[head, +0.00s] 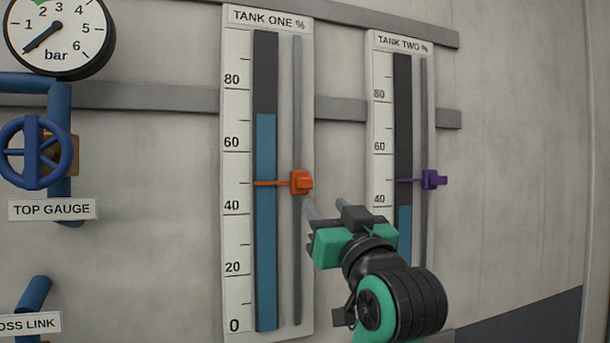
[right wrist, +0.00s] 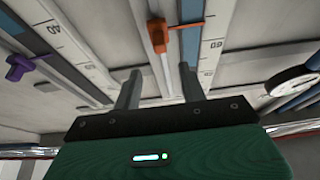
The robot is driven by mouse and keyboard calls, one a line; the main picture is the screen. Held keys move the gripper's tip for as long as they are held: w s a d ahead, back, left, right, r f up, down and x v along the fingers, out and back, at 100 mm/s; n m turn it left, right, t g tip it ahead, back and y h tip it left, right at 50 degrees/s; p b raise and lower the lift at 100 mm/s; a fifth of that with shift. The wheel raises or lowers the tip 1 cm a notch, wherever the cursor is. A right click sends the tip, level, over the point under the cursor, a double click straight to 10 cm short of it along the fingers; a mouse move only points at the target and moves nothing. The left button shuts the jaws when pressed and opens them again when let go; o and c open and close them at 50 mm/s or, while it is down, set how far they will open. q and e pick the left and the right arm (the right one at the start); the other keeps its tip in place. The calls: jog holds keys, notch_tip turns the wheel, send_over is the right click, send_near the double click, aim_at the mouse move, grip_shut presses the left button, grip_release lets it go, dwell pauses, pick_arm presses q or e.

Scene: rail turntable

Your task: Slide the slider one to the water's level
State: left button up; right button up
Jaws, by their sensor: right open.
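The tank one gauge (head: 236,180) is a tall white scale with blue water (head: 265,220) standing at about 70. Its orange slider (head: 301,183) sits on a grey rail, with its pointer a little below 50, under the water's top. In the right wrist view the orange slider (right wrist: 158,34) shows beyond the fingertips, in line with the gap between them. My right gripper (head: 326,206) is open and empty, just below and right of the orange slider, and apart from it as far as I can see. My left gripper is not in view.
The tank two gauge (head: 381,160) stands close on the right, with a purple slider (head: 433,180) that sticks out near my right gripper; its lower part is hidden by my arm. A blue valve wheel (head: 33,151) and a bar dial (head: 57,30) are at left.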

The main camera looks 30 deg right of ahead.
aim_at(308, 183)
jog(key=p+x, duration=0.4)
jog(key=x, duration=0.6)
jog(key=shift+w+p, duration=0.15)
jog(key=shift+p, duration=0.15)
jog(key=shift+w+d+r, duration=0.15)
jog(key=shift+w, duration=0.45)
jog(key=shift+c, duration=0.2)
